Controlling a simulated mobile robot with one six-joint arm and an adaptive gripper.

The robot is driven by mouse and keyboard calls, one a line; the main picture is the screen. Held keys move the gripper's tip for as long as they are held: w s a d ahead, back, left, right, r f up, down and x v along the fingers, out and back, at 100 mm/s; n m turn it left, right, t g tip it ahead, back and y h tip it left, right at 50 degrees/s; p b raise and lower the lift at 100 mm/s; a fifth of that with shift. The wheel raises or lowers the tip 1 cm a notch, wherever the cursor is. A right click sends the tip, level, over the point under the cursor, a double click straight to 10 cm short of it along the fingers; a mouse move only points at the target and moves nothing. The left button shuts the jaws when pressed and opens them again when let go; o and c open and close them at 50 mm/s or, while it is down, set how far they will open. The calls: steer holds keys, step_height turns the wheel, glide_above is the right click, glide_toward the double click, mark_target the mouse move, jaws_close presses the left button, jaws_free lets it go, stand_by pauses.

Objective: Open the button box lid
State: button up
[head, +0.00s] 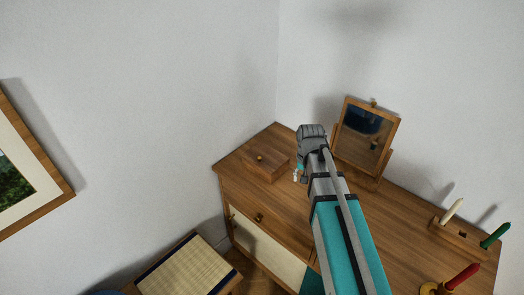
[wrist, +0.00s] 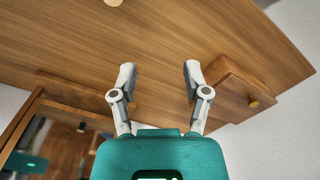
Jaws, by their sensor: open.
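The button box (head: 266,167) is a small wooden box with a brass knob (head: 260,157). It stands on the back left part of the wooden dresser top, and its lid looks shut. In the wrist view the box (wrist: 228,92) is at the right, with its knob (wrist: 254,104) facing the lower right. My gripper (wrist: 160,73) is open and empty, its two fingers apart over bare wood, with the box just beyond the right finger. In the head view my gripper (head: 296,174) is right of the box, apart from it and partly hidden by my wrist.
A tilting mirror (head: 367,137) stands behind my arm, and shows at lower left in the wrist view (wrist: 62,145). Candles in a wooden holder (head: 462,232) and a red candle (head: 463,276) are at the right. White walls close off the back. A woven-seat stool (head: 187,270) stands in front.

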step_height(320, 180, up, 8)
steer(key=m+p, duration=0.2)
steer(key=p, duration=0.5)
glide_above(259, 157)
steer(key=d, duration=0.1)
steer(key=shift+a, duration=0.45)
steer(key=shift+f, duration=0.15)
step_height(259, 157, down, 14)
steer(key=b, duration=1.4)
steer(key=shift+r, duration=0.25)
steer(key=shift+c, duration=0.3)
